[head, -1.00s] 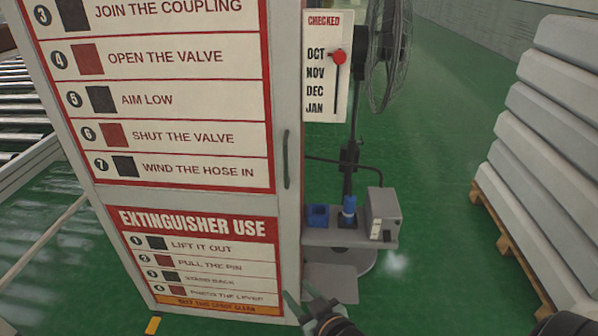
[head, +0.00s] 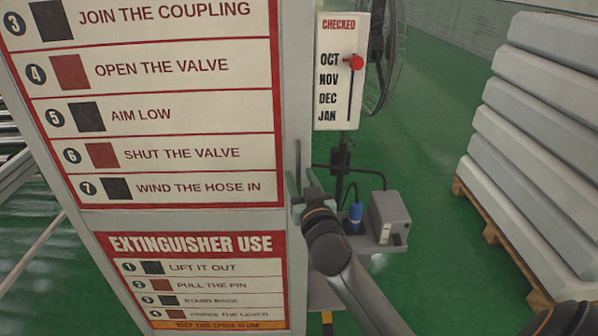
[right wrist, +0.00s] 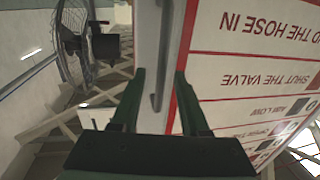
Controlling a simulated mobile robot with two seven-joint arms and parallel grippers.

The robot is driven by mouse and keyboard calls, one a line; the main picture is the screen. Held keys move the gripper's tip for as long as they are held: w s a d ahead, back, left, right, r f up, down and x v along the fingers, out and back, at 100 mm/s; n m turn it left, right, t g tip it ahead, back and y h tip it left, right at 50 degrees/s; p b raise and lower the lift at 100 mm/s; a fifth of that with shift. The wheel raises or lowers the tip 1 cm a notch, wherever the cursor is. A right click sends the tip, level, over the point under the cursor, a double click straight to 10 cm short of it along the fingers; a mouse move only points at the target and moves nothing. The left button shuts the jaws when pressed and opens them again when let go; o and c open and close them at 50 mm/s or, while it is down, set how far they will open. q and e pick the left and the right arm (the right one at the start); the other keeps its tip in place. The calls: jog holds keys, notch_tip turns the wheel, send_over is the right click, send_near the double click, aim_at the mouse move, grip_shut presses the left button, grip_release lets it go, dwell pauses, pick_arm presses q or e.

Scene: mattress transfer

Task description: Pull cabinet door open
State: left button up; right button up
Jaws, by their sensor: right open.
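The cabinet door (head: 180,222) is a pale panel with red-framed instruction signs, and it looks shut. Its slim vertical handle (head: 298,158) is near the right edge, its lower part hidden behind my right gripper. My right gripper (head: 301,186) is open in front of the handle. In the right wrist view, the handle (right wrist: 158,75) runs between the two fingers of the open gripper (right wrist: 159,73), with a visible gap on either side. I cannot tell how deep it sits between them. My left gripper is not in view.
A "CHECKED" month board (head: 341,70) sticks out right of the cabinet, with a fan (head: 380,60) behind it. A small stand with a grey box (head: 388,218) and blue bottle (head: 355,217) is close by. Stacked mattresses (head: 530,140) on a pallet are at the right. Green floor lies between.

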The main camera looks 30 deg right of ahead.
jog(key=shift+x, duration=0.9)
grip_shut()
dwell(0.9)
